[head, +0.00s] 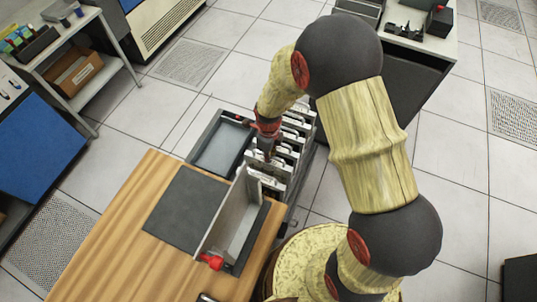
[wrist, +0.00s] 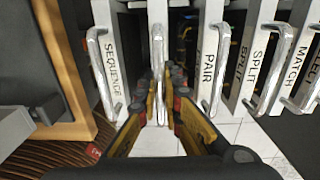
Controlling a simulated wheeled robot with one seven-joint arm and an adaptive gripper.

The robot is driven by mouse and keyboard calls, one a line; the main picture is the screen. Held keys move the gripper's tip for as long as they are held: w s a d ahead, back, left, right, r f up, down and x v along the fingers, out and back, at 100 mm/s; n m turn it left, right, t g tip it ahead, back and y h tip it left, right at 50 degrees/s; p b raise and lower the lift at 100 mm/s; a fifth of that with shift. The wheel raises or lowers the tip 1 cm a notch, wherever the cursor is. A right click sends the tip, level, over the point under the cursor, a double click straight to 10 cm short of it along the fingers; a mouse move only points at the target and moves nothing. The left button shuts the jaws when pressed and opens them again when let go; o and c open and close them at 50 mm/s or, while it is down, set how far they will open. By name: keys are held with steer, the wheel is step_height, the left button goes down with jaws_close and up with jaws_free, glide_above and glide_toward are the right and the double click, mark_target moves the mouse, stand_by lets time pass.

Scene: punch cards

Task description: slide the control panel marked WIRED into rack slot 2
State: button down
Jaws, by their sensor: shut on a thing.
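In the wrist view my gripper (wrist: 165,88) is shut on the bright upright handle (wrist: 158,60) of a control panel seen nearly edge-on. No label can be read on that panel, so I cannot tell whether it is WIRED. It is between the panels marked SEQUENCE (wrist: 111,65) and PAIR (wrist: 208,70). Panels marked SPLIT (wrist: 258,65) and MATCH (wrist: 293,65) stand farther right. In the head view my gripper (head: 267,150) is at the row of white panels in the rack (head: 304,128). Slot numbers are not legible, and how deep the held panel sits is unclear.
A grey tray (head: 222,148) lies left of the rack.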

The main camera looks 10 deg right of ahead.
steer(key=shift+w+f, duration=0.1)
steer(key=shift+f, duration=0.3)
steer(key=c, duration=1.9)
jaws_free()
steer(key=shift+s+f, duration=0.1)
steer(key=shift+s, duration=0.1)
step_height(320, 180, up, 12)
steer(key=shift+w+r, duration=0.1)
